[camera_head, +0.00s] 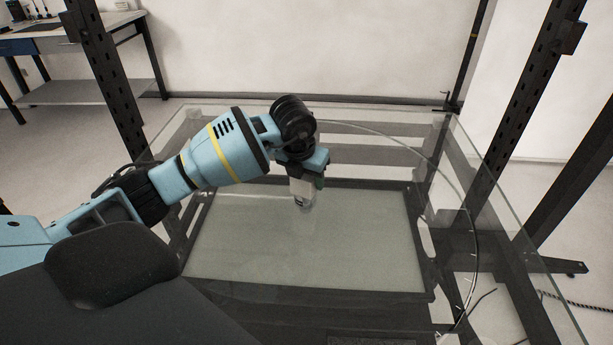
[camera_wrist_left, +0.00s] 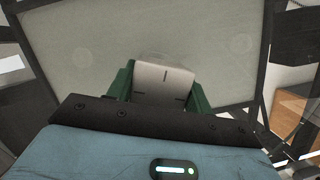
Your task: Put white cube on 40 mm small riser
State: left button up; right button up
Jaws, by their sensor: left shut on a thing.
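My left gripper (camera_head: 306,181) comes in from the left over the middle of the glass tabletop. It is shut on the white cube, whose pale side (camera_head: 302,188) shows below the fingers. In the left wrist view the cube (camera_wrist_left: 163,83), with thin dark marks on its face, sits between the green fingers of the gripper (camera_wrist_left: 160,88). A small pale, partly clear shape (camera_head: 305,204) shows just under the cube. I cannot tell whether it is the small riser or a reflection, nor whether the cube touches it. My right gripper is out of view.
The clear glass tabletop (camera_head: 475,180) lies on a dark frame. Dark uprights (camera_head: 108,80) stand left and right. A workbench (camera_head: 75,35) is at the far left. The glass around the cube looks clear.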

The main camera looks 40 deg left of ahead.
pick_arm(q)
jog(key=shift+f, duration=0.15)
jog(key=o, duration=1.1)
jog(key=v, duration=1.2)
jog(key=shift+p, duration=0.35)
